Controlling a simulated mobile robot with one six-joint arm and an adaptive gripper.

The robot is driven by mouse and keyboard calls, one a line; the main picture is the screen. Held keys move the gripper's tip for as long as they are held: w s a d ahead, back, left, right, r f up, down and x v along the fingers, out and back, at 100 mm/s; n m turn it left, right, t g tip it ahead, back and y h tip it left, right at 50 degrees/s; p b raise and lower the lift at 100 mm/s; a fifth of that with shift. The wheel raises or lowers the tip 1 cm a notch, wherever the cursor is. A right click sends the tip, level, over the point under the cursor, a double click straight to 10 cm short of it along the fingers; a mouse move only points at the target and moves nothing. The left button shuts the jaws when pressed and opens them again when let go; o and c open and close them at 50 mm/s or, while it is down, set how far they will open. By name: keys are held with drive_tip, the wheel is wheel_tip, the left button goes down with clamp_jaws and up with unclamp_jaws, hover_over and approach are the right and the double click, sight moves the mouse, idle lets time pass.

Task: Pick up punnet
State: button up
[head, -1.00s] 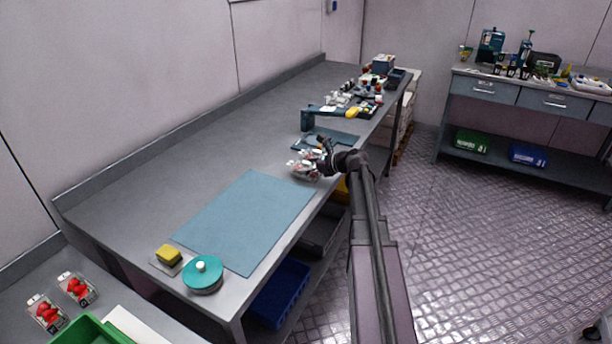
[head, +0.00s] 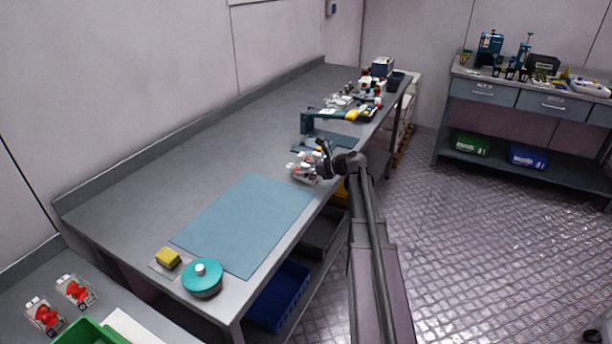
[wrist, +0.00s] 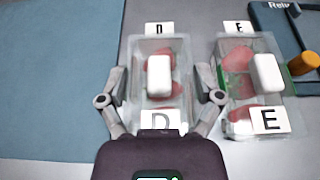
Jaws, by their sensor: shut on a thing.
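A clear punnet of red berries marked D (wrist: 160,103) is between the fingers of my gripper (wrist: 161,74) in the wrist view. A white block shows over its middle. The fingers are shut on its left and right sides. A similar punnet marked E (wrist: 240,90) stands close on the right, outside the fingers. In the head view my gripper (head: 322,160) is at the bench's front edge by the punnets (head: 302,168), which are small and partly hidden there. I cannot tell whether the held punnet touches the bench.
A blue mat (head: 245,222) lies on the bench to the left. A device with a blue frame (head: 307,122) stands just behind my gripper. A teal round lid (head: 202,275) and a yellow sponge (head: 167,257) are at the near end. Two more punnets (head: 75,291) sit lower left.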

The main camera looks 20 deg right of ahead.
drive_tip(key=shift+r, duration=0.15)
wheel_tip(320, 180, up, 3)
drive_tip(key=p, duration=0.3)
drive_tip(key=shift+r+p, duration=0.2)
drive_tip(key=shift+p, duration=0.15)
drive_tip(key=s+a, duration=0.2)
drive_tip(key=s, duration=0.3)
drive_tip(key=s+a+r+p, duration=0.1)
drive_tip(key=s+a, duration=0.1)
drive_tip(key=s, duration=0.2)
drive_tip(key=s+a, duration=0.2)
drive_tip(key=s, duration=0.3)
drive_tip(key=shift+s+a+r, duration=0.15)
drive_tip(key=shift+s+a, duration=0.15)
drive_tip(key=shift+a, duration=0.05)
idle(0.4)
